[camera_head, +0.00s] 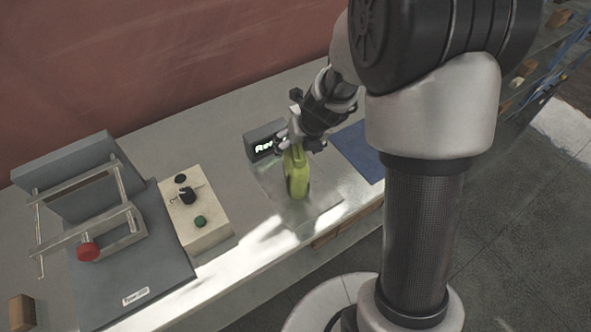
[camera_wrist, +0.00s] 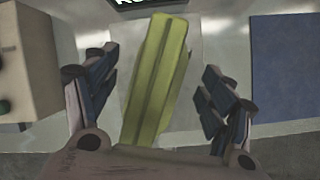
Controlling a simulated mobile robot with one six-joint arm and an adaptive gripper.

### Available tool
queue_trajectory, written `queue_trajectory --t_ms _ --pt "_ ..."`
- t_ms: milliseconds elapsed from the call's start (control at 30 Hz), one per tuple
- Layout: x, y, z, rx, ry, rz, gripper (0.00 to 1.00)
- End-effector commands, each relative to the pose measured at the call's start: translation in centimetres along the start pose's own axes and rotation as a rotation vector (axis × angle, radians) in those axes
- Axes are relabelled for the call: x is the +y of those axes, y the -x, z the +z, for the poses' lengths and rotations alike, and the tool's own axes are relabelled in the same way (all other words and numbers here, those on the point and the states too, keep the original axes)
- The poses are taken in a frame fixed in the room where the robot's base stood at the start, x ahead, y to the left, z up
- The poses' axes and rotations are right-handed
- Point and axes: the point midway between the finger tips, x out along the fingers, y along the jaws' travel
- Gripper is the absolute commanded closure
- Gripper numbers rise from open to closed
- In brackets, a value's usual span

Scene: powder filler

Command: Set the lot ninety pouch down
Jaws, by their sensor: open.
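A yellow-green pouch (camera_head: 296,172) stands on a pale square plate (camera_head: 323,204) on the bench in the head view. I cannot read a lot number on it. My gripper (camera_head: 300,146) is at the top of the pouch, with its fingers around it. In the wrist view, the pouch (camera_wrist: 158,80) lies slightly tilted between the spread fingers of my gripper (camera_wrist: 160,98). Gaps show on both sides, so the gripper is open and not closed on the pouch. The pouch's lower end is partly hidden by the gripper body in the wrist view.
A dark display box (camera_head: 262,141) stands just behind the plate. A blue mat (camera_head: 362,152) lies to the right. To the left are a beige control box (camera_head: 196,212) with knobs and a grey machine (camera_head: 135,262) with a metal frame and red knob.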

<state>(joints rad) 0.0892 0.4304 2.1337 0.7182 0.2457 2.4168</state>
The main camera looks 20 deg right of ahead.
Motion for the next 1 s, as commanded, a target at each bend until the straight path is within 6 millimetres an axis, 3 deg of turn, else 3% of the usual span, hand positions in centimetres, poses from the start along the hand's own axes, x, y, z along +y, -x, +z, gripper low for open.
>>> queue_trajectory --t_ms 33,100,333,1000 --pt "-0.06 -1.21 -0.20 0.002 0.001 0.000 0.24" --pt "-0.03 -1.69 -0.10 0.001 0.001 0.000 0.24" --pt "0.00 -1.56 0.06 0.000 0.000 0.000 0.25" --pt "-0.02 -1.57 0.00 0.001 0.000 0.000 0.70"
